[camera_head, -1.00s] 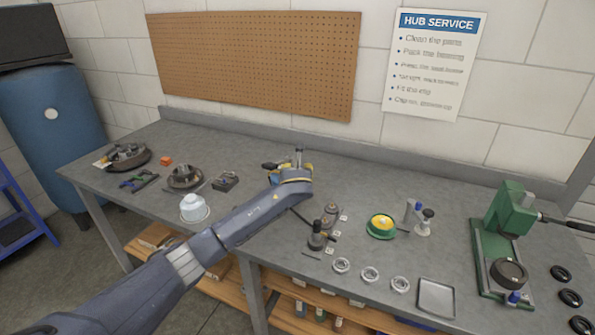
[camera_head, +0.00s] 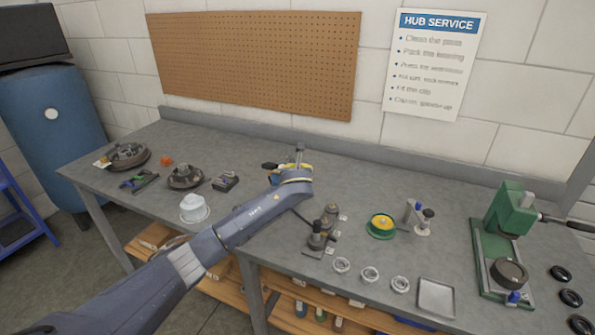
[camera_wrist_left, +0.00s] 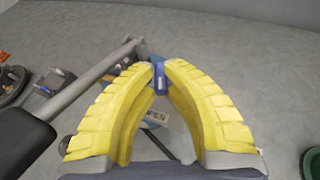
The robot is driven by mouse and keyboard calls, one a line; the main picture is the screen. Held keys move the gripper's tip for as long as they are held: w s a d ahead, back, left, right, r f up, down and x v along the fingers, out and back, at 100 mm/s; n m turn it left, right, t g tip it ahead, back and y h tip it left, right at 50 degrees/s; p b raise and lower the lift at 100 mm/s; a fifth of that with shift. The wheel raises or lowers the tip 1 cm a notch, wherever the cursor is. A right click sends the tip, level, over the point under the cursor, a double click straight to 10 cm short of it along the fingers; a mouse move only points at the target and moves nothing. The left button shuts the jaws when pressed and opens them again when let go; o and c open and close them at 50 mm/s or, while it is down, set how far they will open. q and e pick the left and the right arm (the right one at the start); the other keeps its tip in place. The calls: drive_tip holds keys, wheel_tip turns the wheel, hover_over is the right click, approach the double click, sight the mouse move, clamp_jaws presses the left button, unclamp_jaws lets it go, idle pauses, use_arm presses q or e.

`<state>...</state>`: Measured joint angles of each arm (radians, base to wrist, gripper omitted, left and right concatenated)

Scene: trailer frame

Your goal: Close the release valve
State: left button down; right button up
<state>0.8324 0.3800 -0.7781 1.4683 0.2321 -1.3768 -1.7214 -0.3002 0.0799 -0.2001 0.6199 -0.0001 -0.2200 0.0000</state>
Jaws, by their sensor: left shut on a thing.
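My left gripper (camera_wrist_left: 160,72) has yellow ribbed fingers. In the left wrist view its tips are together on a small blue piece (camera_wrist_left: 160,82), which looks like the release valve's knob or lever. A pale label reading "OPEN" (camera_wrist_left: 155,118) shows between the fingers, below the tips. A grey rod (camera_wrist_left: 95,78) with a black grip (camera_wrist_left: 25,138) runs past on the left. In the head view my left gripper (camera_head: 296,169) is at a small device with a silver post (camera_head: 299,153) near the back of the bench. My wrist hides most of that device. My right gripper is not in view.
To the right on the bench (camera_head: 400,275) are dark grease fittings (camera_head: 318,240), a green-and-yellow tub (camera_head: 382,226), silver rings, a metal tray (camera_head: 436,297) and a green press (camera_head: 505,235). A white-lidded tub (camera_head: 194,208) and hub parts lie left. The back strip is mostly clear.

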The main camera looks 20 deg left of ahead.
use_arm(q)
drive_tip(key=shift+d+n+y, duration=0.15)
drive_tip(key=shift+n+y, duration=0.15)
drive_tip(key=shift+w+d+n+g+y, duration=0.1)
drive_tip(key=shift+d+n+g+y, duration=0.15)
drive_tip(key=shift+n+g+y, duration=1.05)
drive_tip(key=shift+n+y, duration=0.7)
drive_tip(key=shift+w+n+g+y, duration=0.2)
drive_tip(key=shift+n+g+y, duration=1.2)
drive_tip(key=shift+n+g, duration=0.3)
drive_tip(key=shift+w+r+n+g+y, duration=0.1)
drive_tip(key=shift+n+g+y, duration=0.6)
drive_tip(key=shift+n+g, duration=0.4)
drive_tip(key=c, duration=1.4)
unclamp_jaws()
drive_tip(key=shift+o, duration=0.2)
drive_tip(key=v, duration=1.2)
